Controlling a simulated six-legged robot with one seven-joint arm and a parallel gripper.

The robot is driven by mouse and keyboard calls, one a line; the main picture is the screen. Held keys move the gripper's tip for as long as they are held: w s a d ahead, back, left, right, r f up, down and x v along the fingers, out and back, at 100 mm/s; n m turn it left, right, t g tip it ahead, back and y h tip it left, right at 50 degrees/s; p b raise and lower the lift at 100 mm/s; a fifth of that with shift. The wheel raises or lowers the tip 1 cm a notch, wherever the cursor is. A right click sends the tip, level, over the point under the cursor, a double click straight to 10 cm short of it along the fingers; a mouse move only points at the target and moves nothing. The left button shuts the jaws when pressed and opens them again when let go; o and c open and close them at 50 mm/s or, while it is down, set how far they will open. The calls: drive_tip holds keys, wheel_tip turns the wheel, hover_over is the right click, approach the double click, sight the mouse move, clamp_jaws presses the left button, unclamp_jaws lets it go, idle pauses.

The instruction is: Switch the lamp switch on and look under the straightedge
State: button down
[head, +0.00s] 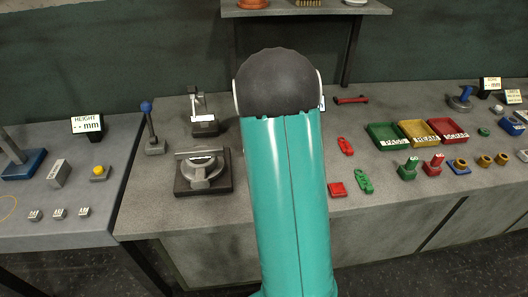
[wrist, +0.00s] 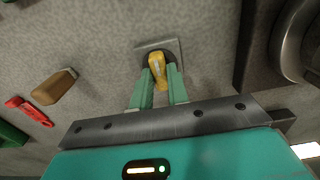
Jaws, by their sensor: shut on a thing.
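In the wrist view, a yellow lever (wrist: 157,68) stands on a square grey plate (wrist: 174,45) with a dark round base; it looks like the lamp switch. The green fingers of my gripper (wrist: 160,78) are shut on this lever, one on each side. In the head view my teal arm hides the gripper and the switch. A grey flanged casting (head: 203,176) sits on a dark block left of my arm. A pale bar (head: 200,152) lies across its top and may be the straightedge. The gap under it is too small to judge.
In the wrist view a brown block (wrist: 54,87) and a red part (wrist: 29,110) lie to the left. Right of my arm are green (head: 386,135), yellow (head: 419,131) and red (head: 447,131) trays. A blue-knobbed lever (head: 151,130) stands at left.

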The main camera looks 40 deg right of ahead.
drive_tip(key=c, duration=1.4)
unclamp_jaws()
drive_tip(key=shift+o, duration=0.2)
drive_tip(key=shift+r, duration=0.1)
wheel_tip(320, 180, up, 14)
